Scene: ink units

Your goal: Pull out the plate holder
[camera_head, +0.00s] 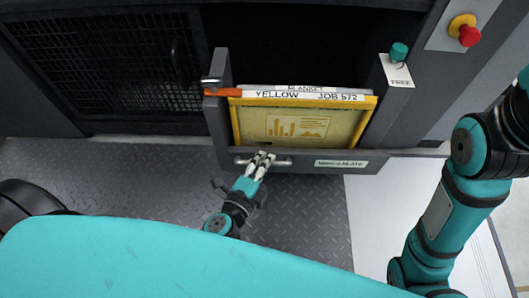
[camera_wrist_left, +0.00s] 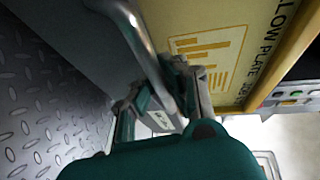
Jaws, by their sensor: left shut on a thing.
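The plate holder (camera_head: 305,158) is a dark grey tray-like frame at the machine's opening in the head view. It carries a yellow-framed plate (camera_head: 300,122) labelled YELLOW JOB 572, with a strip marked BLANKET behind it. A metal bar handle (camera_head: 283,162) runs along its front; it also shows in the left wrist view (camera_wrist_left: 133,27). My left gripper (camera_head: 262,161) is shut on this handle, and its fingers (camera_wrist_left: 168,92) close around the bar in the left wrist view. My right arm stands at the right; its gripper is out of view.
A red button on a yellow base (camera_head: 466,31) and a teal knob (camera_head: 399,51) are on the machine at the upper right. A black mesh door (camera_head: 110,60) is at the left. Diamond-plate floor (camera_head: 150,175) lies open in front of the machine.

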